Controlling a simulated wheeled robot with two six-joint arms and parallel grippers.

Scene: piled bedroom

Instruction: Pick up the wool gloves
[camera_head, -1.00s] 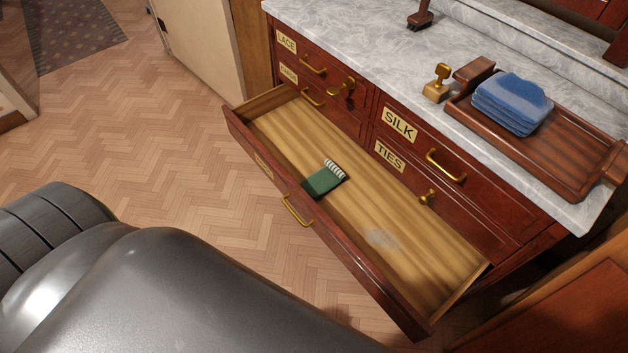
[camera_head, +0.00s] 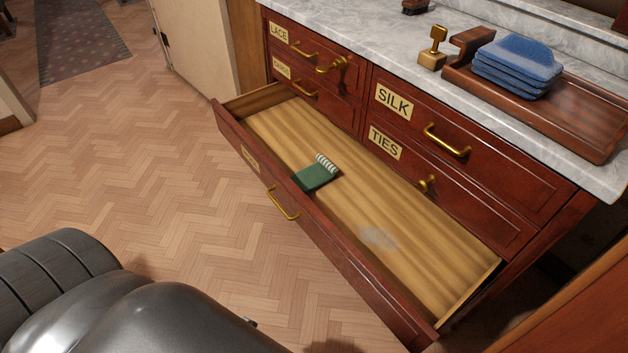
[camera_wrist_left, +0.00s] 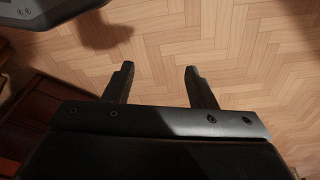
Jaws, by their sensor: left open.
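In the head view a small green folded item with a white ribbed, striped edge, which looks like the wool gloves (camera_head: 316,177), lies in the open bottom drawer (camera_head: 400,215). It rests left of the drawer's middle, close to the front panel. My left gripper (camera_wrist_left: 158,82) shows in the left wrist view, its two fingers apart with nothing between them. It is over the wood floor, away from the gloves. The gripper itself is not seen in the head view, where my grey arm fills the lower left. My right gripper is not in view.
The drawer has a brass handle (camera_head: 283,204) and a pale grey patch (camera_head: 378,238) on its bottom. Above are shut drawers labelled SILK (camera_head: 394,101) and TIES (camera_head: 385,142). A wooden tray (camera_head: 590,115) with folded blue cloths (camera_head: 518,68) stands on the marble top.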

